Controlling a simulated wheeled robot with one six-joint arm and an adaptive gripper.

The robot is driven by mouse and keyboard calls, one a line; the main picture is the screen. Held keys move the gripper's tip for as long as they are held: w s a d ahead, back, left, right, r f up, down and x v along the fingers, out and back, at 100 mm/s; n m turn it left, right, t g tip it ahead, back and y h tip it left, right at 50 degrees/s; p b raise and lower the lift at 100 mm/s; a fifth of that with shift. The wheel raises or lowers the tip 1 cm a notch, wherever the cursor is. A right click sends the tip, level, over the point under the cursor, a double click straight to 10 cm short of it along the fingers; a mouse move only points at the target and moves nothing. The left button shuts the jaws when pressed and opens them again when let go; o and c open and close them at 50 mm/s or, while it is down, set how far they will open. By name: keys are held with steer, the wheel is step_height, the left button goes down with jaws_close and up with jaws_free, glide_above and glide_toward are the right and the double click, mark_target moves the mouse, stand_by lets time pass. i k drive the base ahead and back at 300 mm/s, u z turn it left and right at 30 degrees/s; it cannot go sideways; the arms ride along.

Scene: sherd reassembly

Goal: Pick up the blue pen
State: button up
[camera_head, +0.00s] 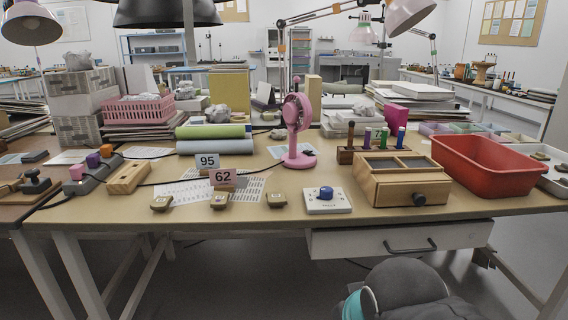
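A wooden rack (350,152) stands on the workbench right of centre, behind a wooden box. Several thick, upright pens or markers stand at it, with purple, green and blue parts. The rightmost one looks blue (401,138) and could be the blue pen; it is small in the picture and its lower end is hard to make out. My gripper is not in view. Only a dark grey, teal-ringed part of my arm shows at the bottom right, below the bench's front edge and well away from the pens.
The workbench (240,212) holds a pink fan (298,130), a wooden box (400,180) in front of the rack and a red bin (487,165) to its right. A white plate with a blue knob (326,197) lies near the front edge. A drawer (395,241) sits below.

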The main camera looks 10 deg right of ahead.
mark_target(401, 130)
steer(key=z, duration=2.2)
steer(key=i, duration=1.05)
steer(key=u, duration=0.4)
